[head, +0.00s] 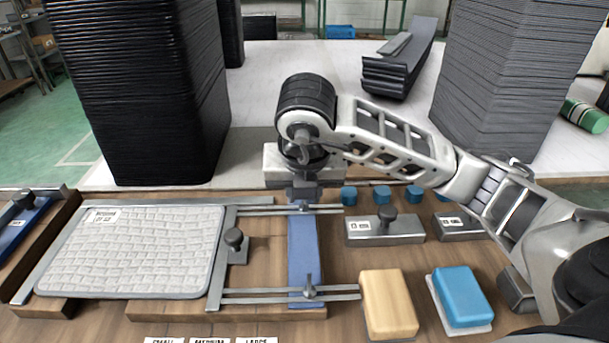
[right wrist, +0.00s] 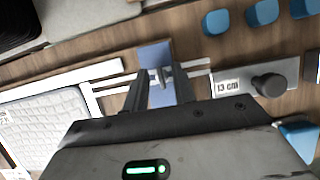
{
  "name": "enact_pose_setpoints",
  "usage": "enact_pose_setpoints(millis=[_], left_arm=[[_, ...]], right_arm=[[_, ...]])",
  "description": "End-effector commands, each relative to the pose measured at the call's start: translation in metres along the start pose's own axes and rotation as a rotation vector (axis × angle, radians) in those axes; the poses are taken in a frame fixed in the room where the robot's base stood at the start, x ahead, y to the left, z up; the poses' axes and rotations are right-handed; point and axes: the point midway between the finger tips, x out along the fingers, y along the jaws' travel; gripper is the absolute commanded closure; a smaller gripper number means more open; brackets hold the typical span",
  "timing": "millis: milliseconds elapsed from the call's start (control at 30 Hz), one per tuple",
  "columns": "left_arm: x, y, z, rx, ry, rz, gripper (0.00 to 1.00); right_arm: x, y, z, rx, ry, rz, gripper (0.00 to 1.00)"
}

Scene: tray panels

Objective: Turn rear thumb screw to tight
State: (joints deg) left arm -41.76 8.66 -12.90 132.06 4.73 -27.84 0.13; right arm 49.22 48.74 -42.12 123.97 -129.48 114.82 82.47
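The rear thumb screw (right wrist: 161,78) sits at the rear end of the blue bar, on the rear pair of rails. In the head view it is mostly hidden below my right gripper (head: 304,198). In the right wrist view my right gripper (right wrist: 158,80) points down at it, with one finger on each side and blue bar showing between them. The gripper looks open; whether a finger touches the screw is unclear. The front thumb screw (head: 309,287) stands upright on the front rails. The blue bar (head: 303,250) spans both rail pairs. My left gripper is not in view.
A white textured panel (head: 130,250) lies left, beside a dark knob (head: 234,240). A metal block with a knob (head: 385,228), several blue pieces (head: 382,194), a tan block (head: 389,304) and a blue block (head: 462,296) stand right. Tall dark stacks (head: 140,90) rise behind.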

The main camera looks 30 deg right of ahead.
Motion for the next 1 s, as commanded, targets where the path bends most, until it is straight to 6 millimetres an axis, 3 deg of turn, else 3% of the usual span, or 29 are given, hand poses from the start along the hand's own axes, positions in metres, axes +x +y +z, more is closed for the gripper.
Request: enact_pose_setpoints(millis=[167,300,600,800,1000], left_arm=[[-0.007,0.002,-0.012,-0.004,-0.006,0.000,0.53],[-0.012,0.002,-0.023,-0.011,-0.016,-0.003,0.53],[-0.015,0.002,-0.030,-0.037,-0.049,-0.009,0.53],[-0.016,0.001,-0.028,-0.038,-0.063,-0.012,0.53],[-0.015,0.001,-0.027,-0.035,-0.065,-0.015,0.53]], right_arm=[[-0.029,0.000,0.003,-0.001,-0.006,0.002,0.73],[-0.065,0.000,0.005,-0.001,-0.009,0.001,0.73],[-0.131,0.000,0.003,0.000,-0.007,0.003,0.73],[-0.153,0.000,0.001,0.000,-0.003,0.001,0.73],[-0.158,0.000,0.000,0.000,0.000,-0.001,0.73]])
